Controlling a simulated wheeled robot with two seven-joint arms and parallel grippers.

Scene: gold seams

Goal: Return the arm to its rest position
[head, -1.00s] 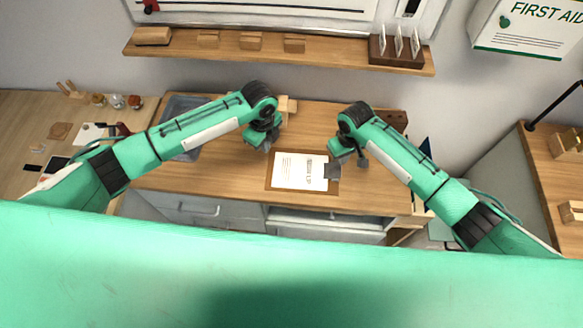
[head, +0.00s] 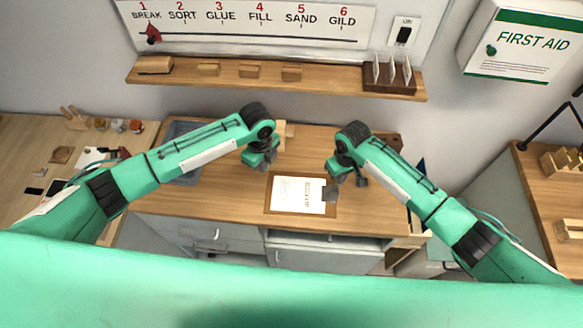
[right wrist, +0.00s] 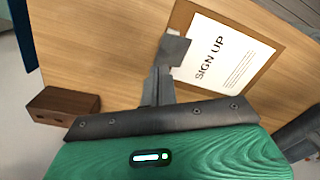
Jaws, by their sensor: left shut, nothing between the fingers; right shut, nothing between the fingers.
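My left gripper (head: 263,165) hangs over the wooden counter, left of the clipboard, and holds nothing. My right gripper (head: 345,180) hangs over the counter at the clipboard's right edge. In the right wrist view my right gripper (right wrist: 160,85) shows dark fingers together and empty, with the counter below. Both arms are green with black joints and reach in from the sides, bent at the elbows. The clipboard (head: 270,199) lies on the counter between the grippers with a white sheet on it; the sheet reads "SIGN UP" in the right wrist view (right wrist: 215,55).
A grey tray (head: 184,180) lies on the counter behind my left arm. A dark wooden block (right wrist: 65,103) sits near the counter's edge. A shelf (head: 330,87) with small wooden blocks and a card rack runs along the wall. A first aid box (head: 520,65) hangs at right.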

